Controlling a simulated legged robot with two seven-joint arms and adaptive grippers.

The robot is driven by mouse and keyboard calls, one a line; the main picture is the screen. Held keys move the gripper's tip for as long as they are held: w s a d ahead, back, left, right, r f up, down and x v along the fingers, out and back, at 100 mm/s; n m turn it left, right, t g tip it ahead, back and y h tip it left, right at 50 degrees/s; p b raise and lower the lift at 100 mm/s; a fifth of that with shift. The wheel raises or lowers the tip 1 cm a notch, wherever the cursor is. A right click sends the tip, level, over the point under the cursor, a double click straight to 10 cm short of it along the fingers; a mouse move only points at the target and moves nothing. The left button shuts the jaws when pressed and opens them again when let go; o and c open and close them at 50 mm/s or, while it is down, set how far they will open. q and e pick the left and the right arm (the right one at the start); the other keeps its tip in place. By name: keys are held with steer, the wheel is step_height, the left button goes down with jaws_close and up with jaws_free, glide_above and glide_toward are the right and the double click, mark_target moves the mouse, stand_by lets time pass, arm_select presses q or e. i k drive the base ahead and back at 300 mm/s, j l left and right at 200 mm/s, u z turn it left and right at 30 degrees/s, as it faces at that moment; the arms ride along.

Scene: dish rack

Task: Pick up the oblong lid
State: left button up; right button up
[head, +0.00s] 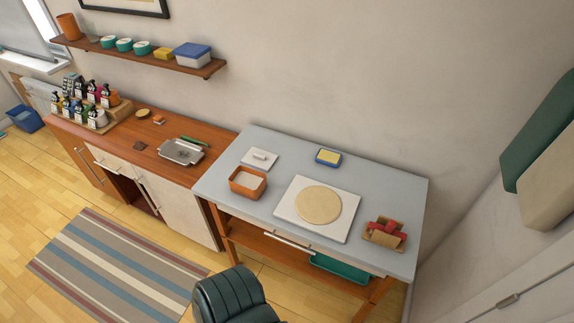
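A flat white rectangular lid with a small raised handle (260,158) lies on the grey tabletop (215,180), near its back left. It looks like the oblong lid. An open orange-brown rectangular dish (246,190) with a pale inside stands just in front of it, apart from it. Neither of my grippers shows in the head view.
A white board with a round tan disc (318,205) lies mid-table. A blue dish with yellow contents (328,157) is behind it; a wooden holder with red items (385,232) stands right. A dark chair (232,295) is in front. A wooden counter (215,150) adjoins left.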

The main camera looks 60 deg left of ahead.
mark_target(259, 159)
steer(key=u, duration=2.3)
